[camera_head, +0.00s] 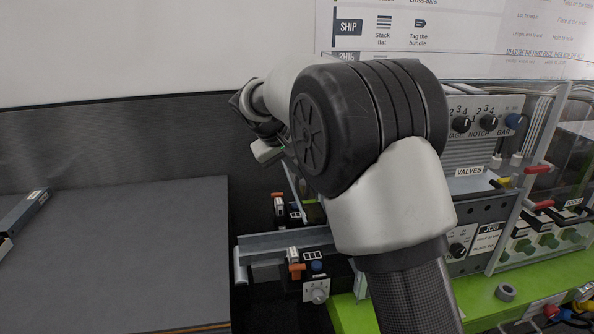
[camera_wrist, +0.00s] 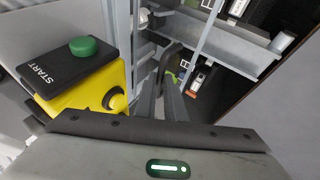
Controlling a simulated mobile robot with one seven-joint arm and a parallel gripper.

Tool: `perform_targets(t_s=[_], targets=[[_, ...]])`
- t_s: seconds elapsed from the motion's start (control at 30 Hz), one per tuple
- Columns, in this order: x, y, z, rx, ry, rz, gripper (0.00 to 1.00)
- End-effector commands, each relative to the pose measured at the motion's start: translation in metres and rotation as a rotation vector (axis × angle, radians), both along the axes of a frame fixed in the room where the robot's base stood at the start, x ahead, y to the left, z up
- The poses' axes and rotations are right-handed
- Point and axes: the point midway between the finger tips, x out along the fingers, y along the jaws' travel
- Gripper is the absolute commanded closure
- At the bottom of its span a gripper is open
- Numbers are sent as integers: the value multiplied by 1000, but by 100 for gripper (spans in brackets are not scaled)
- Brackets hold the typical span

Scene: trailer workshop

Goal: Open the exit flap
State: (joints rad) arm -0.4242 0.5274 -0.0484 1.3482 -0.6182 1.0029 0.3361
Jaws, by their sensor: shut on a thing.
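In the wrist view my gripper (camera_wrist: 165,74) reaches away from the camera, with its two grey fingers close together. It is shut on what looks like a dark bent handle (camera_wrist: 172,48), whose join to anything else is partly hidden by the fingers. I cannot tell for sure whether this handle belongs to the exit flap, and no flap is clearly recognizable. In the head view my arm covers the fingertips; only the light gripper body shows, left of the large dark joint.
A yellow box (camera_wrist: 92,98) with a black START plate (camera_wrist: 68,66) and green button stands close left of my fingers. Grey rails (camera_wrist: 225,42) cross beyond them. In the head view a grey table (camera_head: 110,255) lies left, and a green bench (camera_head: 480,308) with valve panels stands right.

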Motion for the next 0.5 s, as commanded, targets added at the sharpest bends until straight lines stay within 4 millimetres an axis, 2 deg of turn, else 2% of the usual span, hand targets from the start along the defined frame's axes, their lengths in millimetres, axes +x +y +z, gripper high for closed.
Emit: perform_targets(t_s=[0.03,0.37,0.4,0.5], targets=[[1,-23,-4,-29,12,-29,100],[0,-23,-6,-30,15,-30,100],[0,-23,-6,-30,15,-30,87],[0,-23,-5,-29,14,-31,72]])
